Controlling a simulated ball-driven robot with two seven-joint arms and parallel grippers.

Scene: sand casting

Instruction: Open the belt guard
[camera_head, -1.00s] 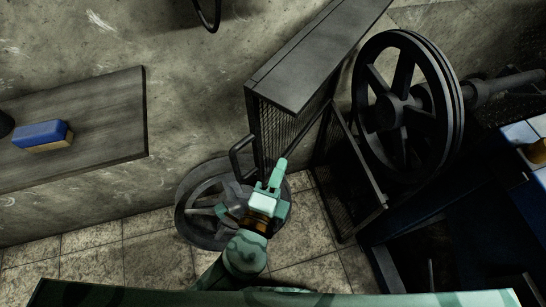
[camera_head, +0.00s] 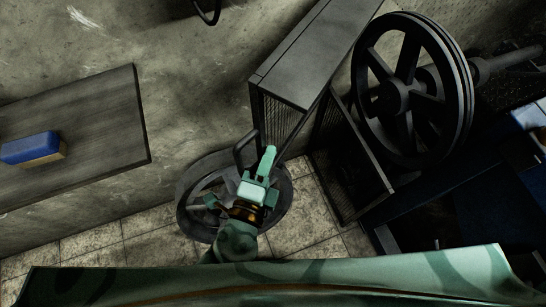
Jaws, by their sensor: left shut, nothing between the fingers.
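The belt guard (camera_head: 308,58) is a dark metal box with mesh sides. It stands in the middle of the head view, with its mesh front leaf swung out to the left of the mesh part (camera_head: 346,165) beside the large spoked wheel (camera_head: 405,95). A bent bar handle (camera_head: 245,148) sticks out from the leaf's left side. My left gripper (camera_head: 265,165) is shut and empty, just right of and below the handle; I cannot tell whether it touches the leaf. My right gripper is not in view.
A second spoked wheel (camera_head: 197,212) lies low behind my left gripper and is partly hidden. A wooden table (camera_head: 90,125) with a blue-topped block (camera_head: 30,148) stands at left. Blue machinery (camera_head: 490,215) fills the right. Tiled floor (camera_head: 150,247) is clear at lower left.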

